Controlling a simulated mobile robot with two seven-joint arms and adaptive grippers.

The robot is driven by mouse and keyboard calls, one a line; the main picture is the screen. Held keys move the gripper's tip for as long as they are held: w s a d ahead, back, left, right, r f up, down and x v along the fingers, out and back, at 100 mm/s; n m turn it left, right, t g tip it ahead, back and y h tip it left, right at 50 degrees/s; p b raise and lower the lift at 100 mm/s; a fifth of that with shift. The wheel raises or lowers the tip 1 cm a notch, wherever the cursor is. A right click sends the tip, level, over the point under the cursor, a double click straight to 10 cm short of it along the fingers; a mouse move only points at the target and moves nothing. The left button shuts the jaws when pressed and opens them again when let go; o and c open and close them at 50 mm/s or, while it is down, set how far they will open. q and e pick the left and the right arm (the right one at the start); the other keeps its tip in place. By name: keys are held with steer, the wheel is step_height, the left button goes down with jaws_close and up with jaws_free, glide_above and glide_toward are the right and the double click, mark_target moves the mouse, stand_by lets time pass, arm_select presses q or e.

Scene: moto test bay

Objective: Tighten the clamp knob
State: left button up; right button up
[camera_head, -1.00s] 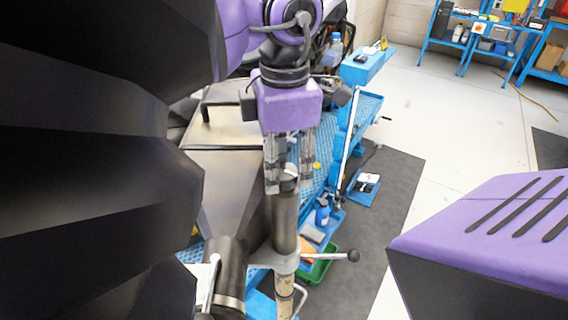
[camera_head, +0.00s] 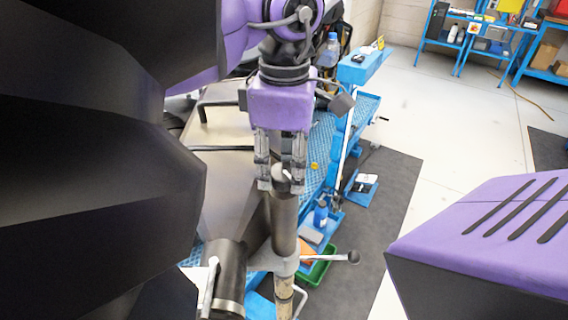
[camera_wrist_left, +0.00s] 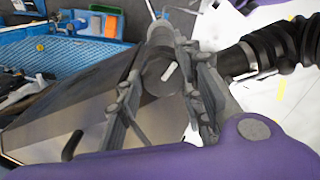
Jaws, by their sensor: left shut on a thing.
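The clamp knob (camera_head: 281,172) is a dark round piece with a pale mark, at the top of an upright grey cylinder (camera_head: 285,222) in the head view. My left gripper (camera_head: 281,185) points down over it, one finger on each side, and is shut on it. In the left wrist view the knob (camera_wrist_left: 158,76) is a dark round face with a white stripe, between the two fingers of my left gripper (camera_wrist_left: 160,62). The fingers partly hide its sides. My right gripper is not in view.
A lever with a black ball end (camera_head: 353,257) sticks out right of the cylinder. A dark cylinder (camera_head: 231,272) stands at lower left. A blue bench (camera_head: 366,68) holds small items, and a green bin (camera_head: 318,270) lies below. Open floor lies to the right.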

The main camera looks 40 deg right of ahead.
mark_target(284, 168)
arm_select(q)
steer(key=shift+w+d+r, duration=0.15)
steer(key=shift+r, duration=0.05)
steer(key=o, duration=0.8)
steer(key=shift+o, duration=1.3)
steer(key=shift+f, duration=0.15)
step_height(284, 168, up, 12)
